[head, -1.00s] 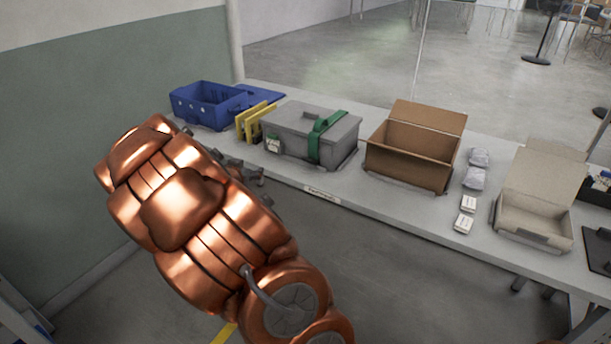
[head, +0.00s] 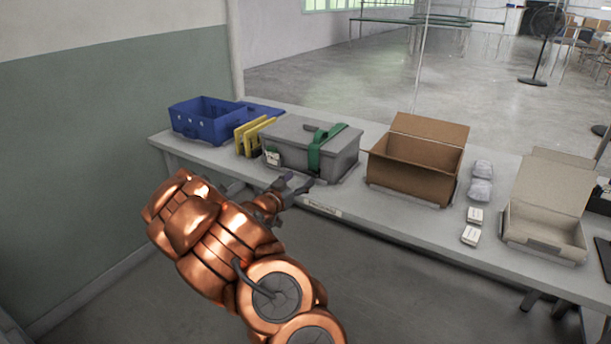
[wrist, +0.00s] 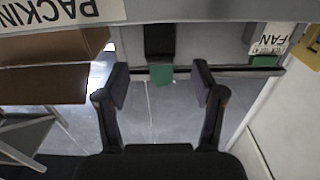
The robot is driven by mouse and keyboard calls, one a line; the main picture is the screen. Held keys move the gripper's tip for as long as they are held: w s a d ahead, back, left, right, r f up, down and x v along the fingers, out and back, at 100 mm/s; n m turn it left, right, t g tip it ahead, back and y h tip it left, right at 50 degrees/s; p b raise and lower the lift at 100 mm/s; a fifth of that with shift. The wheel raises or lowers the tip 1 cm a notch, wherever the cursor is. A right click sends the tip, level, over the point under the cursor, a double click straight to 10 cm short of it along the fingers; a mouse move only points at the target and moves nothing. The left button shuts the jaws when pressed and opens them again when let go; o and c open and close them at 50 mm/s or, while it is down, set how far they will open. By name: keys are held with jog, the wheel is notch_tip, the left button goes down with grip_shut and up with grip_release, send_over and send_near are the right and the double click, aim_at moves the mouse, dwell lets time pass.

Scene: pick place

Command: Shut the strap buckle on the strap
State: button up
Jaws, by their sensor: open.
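The green strap (head: 316,152) runs over the lid and down the front of the grey lidded case (head: 287,158) on the bench. In the wrist view, a green strap piece (wrist: 161,74) shows below a dark block (wrist: 160,40), which may be the buckle; whether it is shut I cannot tell. My gripper (head: 300,189) is in front of the bench edge, just below the case front. In the wrist view my gripper (wrist: 161,88) is open and empty, its fingers either side of the green piece and apart from it.
Left of the case stand yellow frames (head: 249,136) and a blue bin (head: 204,120). An open brown carton (head: 408,178) stands to its right, with small white boxes (head: 472,226) and an open pale box (head: 541,238) beyond. The bench edge (head: 395,231) lies near my gripper.

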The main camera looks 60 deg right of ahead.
jog(key=shift+d, duration=2.1)
jog(key=shift+c, duration=0.3)
jog(key=c, duration=1)
jog(key=shift+w, duration=0.1)
jog(key=shift+c, duration=0.2)
jog(key=shift+r+p, duration=0.15)
jog(key=shift+p, duration=0.15)
